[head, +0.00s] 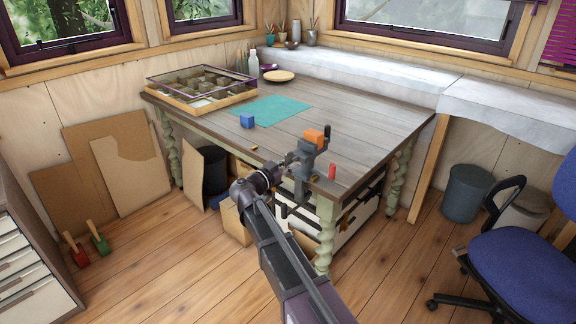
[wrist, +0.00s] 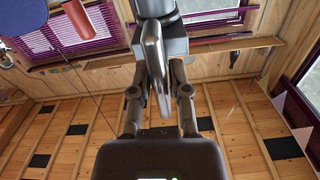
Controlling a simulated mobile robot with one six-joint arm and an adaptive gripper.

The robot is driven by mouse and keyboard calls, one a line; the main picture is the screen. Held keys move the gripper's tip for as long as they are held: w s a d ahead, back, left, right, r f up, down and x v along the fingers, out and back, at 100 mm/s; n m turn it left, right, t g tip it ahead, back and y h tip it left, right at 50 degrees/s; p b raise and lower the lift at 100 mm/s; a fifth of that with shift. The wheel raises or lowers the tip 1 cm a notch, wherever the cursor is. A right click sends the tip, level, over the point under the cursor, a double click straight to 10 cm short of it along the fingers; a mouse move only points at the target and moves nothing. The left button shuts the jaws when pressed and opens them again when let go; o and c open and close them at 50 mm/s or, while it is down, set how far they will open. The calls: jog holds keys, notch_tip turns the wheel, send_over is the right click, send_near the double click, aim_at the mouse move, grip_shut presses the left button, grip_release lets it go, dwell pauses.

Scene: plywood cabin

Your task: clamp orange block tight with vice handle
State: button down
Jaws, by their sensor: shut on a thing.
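The orange block (head: 314,137) sits at the top of the grey vice (head: 304,158), which is fixed at the front edge of the table. I cannot tell how tightly the jaws hold it. My gripper (head: 286,162) is at the near side of the vice, low beside its body. In the wrist view the two fingers (wrist: 158,80) are shut around the grey metal vice handle (wrist: 153,62), which hangs down between them.
A red cylinder (head: 332,171) stands on the table right of the vice. A blue block (head: 247,121) lies near a teal mat (head: 270,108). A glass-topped case (head: 200,88) is at the back left. A blue chair (head: 525,260) stands at right.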

dwell(0.3)
jog(key=c, duration=0.7)
grip_release()
jog(key=shift+s, duration=0.1)
jog(key=shift+v, duration=5.95)
jog(key=shift+d, duration=0.1)
